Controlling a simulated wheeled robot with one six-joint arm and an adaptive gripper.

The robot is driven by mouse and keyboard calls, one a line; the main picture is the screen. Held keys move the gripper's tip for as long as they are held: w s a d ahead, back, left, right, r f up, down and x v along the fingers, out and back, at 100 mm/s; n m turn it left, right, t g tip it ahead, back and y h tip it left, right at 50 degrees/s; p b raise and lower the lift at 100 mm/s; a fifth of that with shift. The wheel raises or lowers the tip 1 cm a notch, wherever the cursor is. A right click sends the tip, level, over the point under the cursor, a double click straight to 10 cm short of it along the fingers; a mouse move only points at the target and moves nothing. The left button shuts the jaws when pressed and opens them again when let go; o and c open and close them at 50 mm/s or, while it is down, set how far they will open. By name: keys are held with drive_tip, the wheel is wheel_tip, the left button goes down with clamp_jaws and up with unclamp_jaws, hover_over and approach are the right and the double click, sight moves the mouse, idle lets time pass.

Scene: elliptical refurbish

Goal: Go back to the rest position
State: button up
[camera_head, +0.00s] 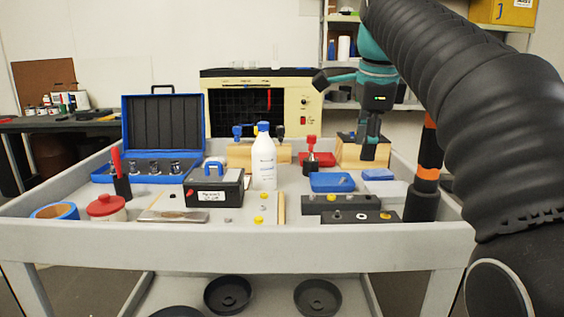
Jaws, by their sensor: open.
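My gripper (369,150) hangs downward at the back right of the grey cart (230,243), below the teal wrist of my arm. It is in front of or over a wooden block with a dark top (347,157); I cannot tell whether they touch. The fingers look small and dark, and I see nothing held between them. My black sleeved arm covers the right side of the view.
The cart holds an open blue case (160,140), a white bottle (263,163), a black box (214,190), a red clamp-like tool (311,150), blue trays (332,182) and dark blocks (350,215). A cream machine (295,105) stands behind. Black round dishes (228,294) lie below.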

drive_tip(key=s+f+n, duration=0.5)
drive_tip(key=s, duration=0.1)
drive_tip(key=s+f+n+t, duration=0.1)
drive_tip(key=s+f+n, duration=0.4)
drive_tip(key=s+f, duration=0.1)
drive_tip(key=shift+d+f, duration=0.1)
drive_tip(key=shift+f, duration=0.15)
drive_tip(key=s+f+n+t, duration=0.1)
drive_tip(key=s+f+n, duration=0.7)
drive_tip(key=f, duration=0.8)
drive_tip(key=s, duration=0.2)
drive_tip(key=shift+s+f+n+t, duration=0.15)
drive_tip(key=shift+s+n+t, duration=0.15)
drive_tip(key=shift+s, duration=0.1)
